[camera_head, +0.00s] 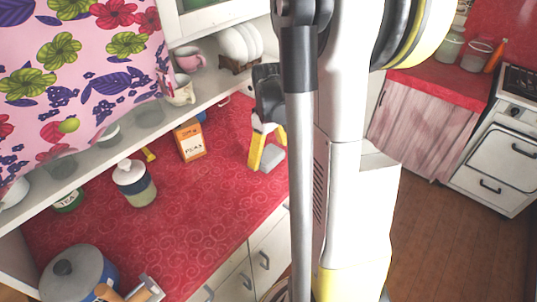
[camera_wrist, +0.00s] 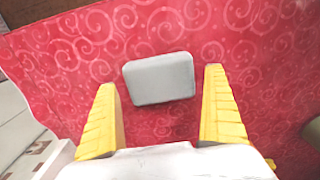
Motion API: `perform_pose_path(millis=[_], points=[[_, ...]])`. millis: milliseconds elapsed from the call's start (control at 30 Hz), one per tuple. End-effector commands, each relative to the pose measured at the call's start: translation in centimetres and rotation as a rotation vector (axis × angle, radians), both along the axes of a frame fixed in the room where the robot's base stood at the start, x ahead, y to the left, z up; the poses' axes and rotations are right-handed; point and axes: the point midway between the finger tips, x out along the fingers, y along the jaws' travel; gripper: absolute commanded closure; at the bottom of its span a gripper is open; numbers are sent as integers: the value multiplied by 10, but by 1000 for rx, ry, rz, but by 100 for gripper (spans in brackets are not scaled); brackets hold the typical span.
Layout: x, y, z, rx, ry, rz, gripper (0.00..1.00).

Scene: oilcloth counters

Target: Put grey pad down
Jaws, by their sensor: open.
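The grey pad (camera_wrist: 158,78) lies on the red swirl-patterned counter, between and a little beyond my fingertips in the wrist view. In the head view the grey pad (camera_head: 271,157) is just right of my yellow fingers. My gripper (camera_wrist: 163,100) is open, with a yellow finger on each side and red counter showing between each finger and the pad. My gripper (camera_head: 265,152) also shows low over the counter in the head view, partly hidden by my arm. The pad appears to rest on the red counter (camera_head: 225,190).
An orange box (camera_head: 190,141) stands left of my gripper. A lidded jar (camera_head: 135,184) is farther left, and a large pot (camera_head: 78,276) is at the lower left. The counter in front of the pad is clear.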

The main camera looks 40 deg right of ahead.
Motion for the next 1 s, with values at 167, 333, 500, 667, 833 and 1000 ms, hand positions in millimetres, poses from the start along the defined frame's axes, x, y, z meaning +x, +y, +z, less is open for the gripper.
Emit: perform_pose_path(millis=[167, 333, 500, 667, 833, 1000], points=[[0, 0, 43, 0, 0, 0, 0], [0, 0, 80, 0, 0, 0, 0], [0, 0, 103, 0, 0, 0, 0], [0, 0, 110, 0, 0, 0, 0], [1, 24, 121, -22, -37, 0, 0], [-3, 98, 149, -72, -181, -12, 0]])
